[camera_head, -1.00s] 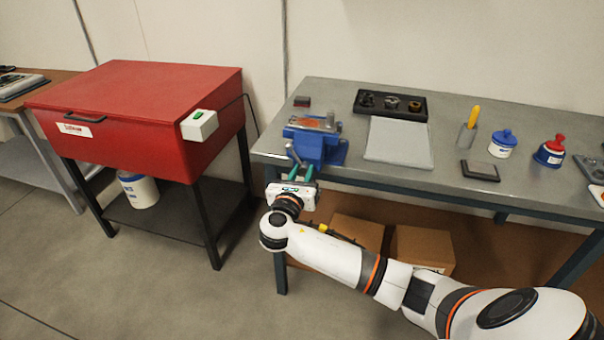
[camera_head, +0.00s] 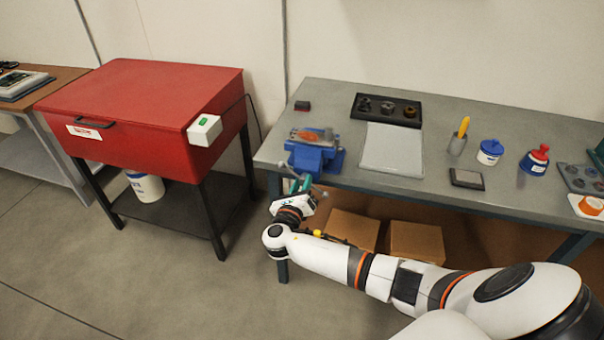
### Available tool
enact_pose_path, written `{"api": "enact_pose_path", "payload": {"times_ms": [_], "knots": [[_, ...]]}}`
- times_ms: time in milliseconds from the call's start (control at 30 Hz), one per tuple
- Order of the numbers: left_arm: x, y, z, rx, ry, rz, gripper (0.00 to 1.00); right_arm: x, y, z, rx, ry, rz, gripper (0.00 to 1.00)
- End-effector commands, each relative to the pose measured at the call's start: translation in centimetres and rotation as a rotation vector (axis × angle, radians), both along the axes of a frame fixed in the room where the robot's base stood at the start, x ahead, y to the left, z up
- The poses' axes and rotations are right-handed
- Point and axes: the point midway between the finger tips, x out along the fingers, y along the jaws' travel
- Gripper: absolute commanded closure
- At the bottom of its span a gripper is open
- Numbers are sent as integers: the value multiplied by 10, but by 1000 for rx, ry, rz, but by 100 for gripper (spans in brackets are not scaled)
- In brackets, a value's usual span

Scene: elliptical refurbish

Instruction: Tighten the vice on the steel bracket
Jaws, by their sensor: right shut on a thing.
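The blue vice (camera_head: 318,157) stands at the front left corner of the grey workbench. A rusty orange-brown piece, which looks like the steel bracket (camera_head: 307,135), lies at the top of the vice in its jaws. My right gripper (camera_head: 300,184) is at the front of the vice, just off the bench's front edge. Its green-tipped fingers are shut on the vice handle (camera_head: 302,176), which is small and partly hidden by the fingers. My left gripper is not in view.
The grey workbench (camera_head: 475,120) holds a black tray (camera_head: 385,107) with several parts, a pale mat (camera_head: 393,150), a cup with a yellow-handled tool (camera_head: 458,143) and bottles. A red cabinet (camera_head: 150,100) stands left. Cardboard boxes (camera_head: 415,241) sit under the bench.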

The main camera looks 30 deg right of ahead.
Motion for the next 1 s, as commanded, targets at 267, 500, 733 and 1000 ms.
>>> {"api": "enact_pose_path", "payload": {"times_ms": [267, 500, 733, 1000], "knots": [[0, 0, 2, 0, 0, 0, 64, 0, 1, -2, -10, 13, 1, 100], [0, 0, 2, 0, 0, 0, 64, 0, 1, -1, -9, 12, 1, 52], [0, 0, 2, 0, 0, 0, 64, 0, 1, -1, -10, 10, 1, 52], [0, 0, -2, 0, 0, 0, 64, -18, 22, -3, -6, 11, 3, 52]]}}
